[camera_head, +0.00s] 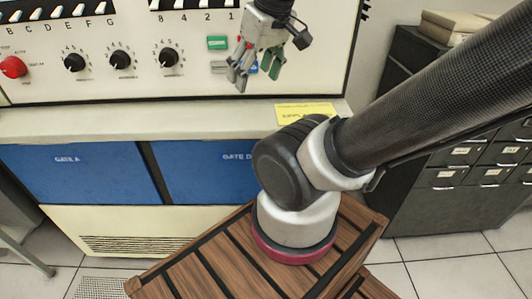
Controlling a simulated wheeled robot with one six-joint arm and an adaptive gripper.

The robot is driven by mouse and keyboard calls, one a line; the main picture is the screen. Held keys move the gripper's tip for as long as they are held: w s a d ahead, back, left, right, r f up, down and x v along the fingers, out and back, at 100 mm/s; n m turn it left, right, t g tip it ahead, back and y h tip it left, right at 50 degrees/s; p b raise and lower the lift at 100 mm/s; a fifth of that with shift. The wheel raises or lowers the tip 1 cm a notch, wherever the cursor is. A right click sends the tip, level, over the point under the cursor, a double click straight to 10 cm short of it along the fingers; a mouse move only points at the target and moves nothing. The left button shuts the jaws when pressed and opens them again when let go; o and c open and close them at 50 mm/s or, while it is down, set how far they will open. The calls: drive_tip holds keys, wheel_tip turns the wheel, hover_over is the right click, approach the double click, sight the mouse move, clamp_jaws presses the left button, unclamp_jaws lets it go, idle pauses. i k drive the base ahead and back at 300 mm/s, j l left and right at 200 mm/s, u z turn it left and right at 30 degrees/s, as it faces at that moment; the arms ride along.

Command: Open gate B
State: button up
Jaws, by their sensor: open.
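Two blue panels sit below the console's ledge. The left one is marked as gate A (75,178). The right one, gate B (200,178), has a label starting "GATE", with its last letter hard to read. Both look closed, and my arm's base hides the right part of gate B. My gripper (256,78) is open and empty, pointing down in front of the console's buttons, above the ledge and gate B. A green button (217,42) and a grey one (218,67) show left of it. Red and blue buttons are partly hidden behind it.
The console (110,85) carries black dials, a red round button (13,67) and rows of switches. A yellow note (305,112) lies on the pale ledge (120,122). Dark drawer cabinets (465,155) stand at right.

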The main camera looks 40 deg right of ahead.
sight(211, 172)
drive_tip(key=l+z, duration=0.15)
drive_tip(key=z, duration=0.2)
drive_tip(key=k+j+u, duration=0.1)
drive_tip(key=k, duration=0.35)
drive_tip(key=k+j+u, duration=0.1)
drive_tip(key=k, duration=0.3)
drive_tip(key=i+l+u, duration=0.15)
drive_tip(key=l+u, duration=0.2)
drive_tip(key=l+z, duration=0.2)
drive_tip(key=z, duration=0.15)
drive_tip(key=i, duration=0.05)
